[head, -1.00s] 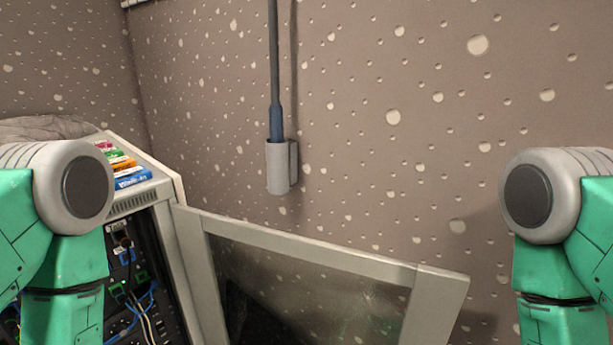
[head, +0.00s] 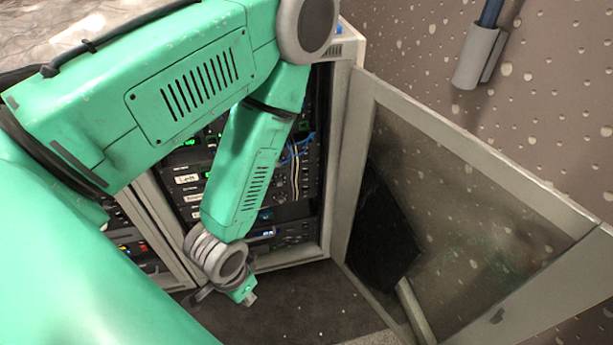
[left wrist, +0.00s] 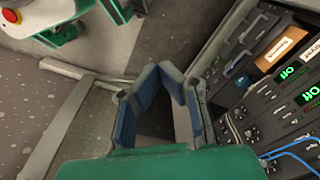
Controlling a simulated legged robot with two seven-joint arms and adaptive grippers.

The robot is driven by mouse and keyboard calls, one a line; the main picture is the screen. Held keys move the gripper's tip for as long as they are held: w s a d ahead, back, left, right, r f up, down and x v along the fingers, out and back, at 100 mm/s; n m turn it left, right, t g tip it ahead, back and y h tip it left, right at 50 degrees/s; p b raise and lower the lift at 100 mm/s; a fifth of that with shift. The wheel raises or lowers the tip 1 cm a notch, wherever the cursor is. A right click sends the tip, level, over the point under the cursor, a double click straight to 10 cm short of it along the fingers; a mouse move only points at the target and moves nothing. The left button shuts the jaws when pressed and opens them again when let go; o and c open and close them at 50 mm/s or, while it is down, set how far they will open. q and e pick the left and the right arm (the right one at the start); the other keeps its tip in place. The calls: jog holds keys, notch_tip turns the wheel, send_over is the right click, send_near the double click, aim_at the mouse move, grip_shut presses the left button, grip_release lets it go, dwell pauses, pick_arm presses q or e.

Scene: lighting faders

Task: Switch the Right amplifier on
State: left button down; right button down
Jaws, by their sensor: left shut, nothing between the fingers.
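A rack (head: 337,150) of black units stands open behind my left arm in the head view. One unit has a white label that seems to read "Left" (head: 187,179). A second white label (head: 194,199) below it is partly covered by my arm, and I cannot read it. I cannot tell which unit is the Right amplifier. My left gripper (head: 246,296) hangs low in front of the rack, apart from it. In the left wrist view its fingers (left wrist: 170,70) meet at the tips with nothing between them, left of the rack units. My right gripper is out of view.
The open glass door (head: 480,200) stands to the right of the rack. A dark panel (head: 385,230) leans behind the glass. Blue cables (left wrist: 290,157) cross the rack front. The dark floor (head: 300,300) in front of the rack is clear.

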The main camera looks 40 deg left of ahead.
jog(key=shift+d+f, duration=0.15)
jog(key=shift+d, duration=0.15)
